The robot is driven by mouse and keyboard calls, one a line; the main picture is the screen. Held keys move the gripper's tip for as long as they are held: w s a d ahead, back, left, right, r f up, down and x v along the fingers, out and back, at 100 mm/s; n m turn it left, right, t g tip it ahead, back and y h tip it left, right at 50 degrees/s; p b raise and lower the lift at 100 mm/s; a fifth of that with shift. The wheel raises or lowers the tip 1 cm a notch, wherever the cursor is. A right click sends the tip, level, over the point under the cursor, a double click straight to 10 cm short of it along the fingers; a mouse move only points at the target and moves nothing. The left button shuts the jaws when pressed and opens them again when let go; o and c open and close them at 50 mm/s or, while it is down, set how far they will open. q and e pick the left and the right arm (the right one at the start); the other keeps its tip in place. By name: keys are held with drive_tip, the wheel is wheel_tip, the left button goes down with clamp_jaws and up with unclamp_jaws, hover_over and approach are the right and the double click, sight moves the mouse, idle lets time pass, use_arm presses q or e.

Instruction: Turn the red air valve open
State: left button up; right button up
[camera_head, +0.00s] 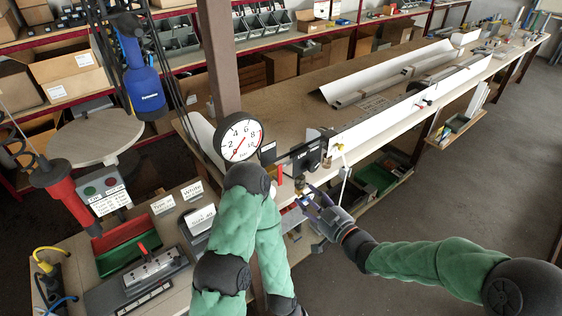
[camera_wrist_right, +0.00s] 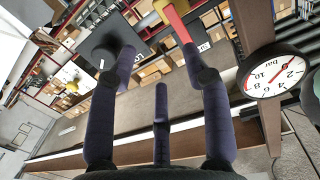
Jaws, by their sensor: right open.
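The red air valve shows in the right wrist view as a flat red handle (camera_wrist_right: 177,22) by a yellow fitting (camera_wrist_right: 164,8). My right gripper (camera_head: 308,197) is open and empty in front of the table edge. In the right wrist view its fingers (camera_wrist_right: 159,62) are spread apart, with the red handle just beyond the right fingertip. I cannot tell whether they touch. My left arm is folded at the lower middle; its gripper is out of view.
The gauge also shows in the right wrist view (camera_wrist_right: 276,72). A black box (camera_head: 305,157) is on the table edge near the valve. A brown post (camera_head: 220,60) stands behind my left arm. A bench (camera_head: 80,250) is at lower left. Floor at right (camera_head: 500,170) is clear.

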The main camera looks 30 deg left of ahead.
sight(281, 181)
drive_tip(key=shift+n+g+y, duration=0.3)
drive_tip(key=shift+n+y, duration=0.1)
drive_tip(key=shift+n, duration=0.2)
drive_tip(key=w+a+r, duration=0.1)
drive_tip(key=a, duration=0.2)
drive_tip(key=w+a+r+p, duration=0.1)
drive_tip(key=a, duration=0.3)
drive_tip(key=w+a+r, duration=0.1)
drive_tip(key=a, duration=0.3)
drive_tip(key=shift+w+a, duration=0.2)
drive_tip(key=shift+c, duration=0.3)
clamp_jaws()
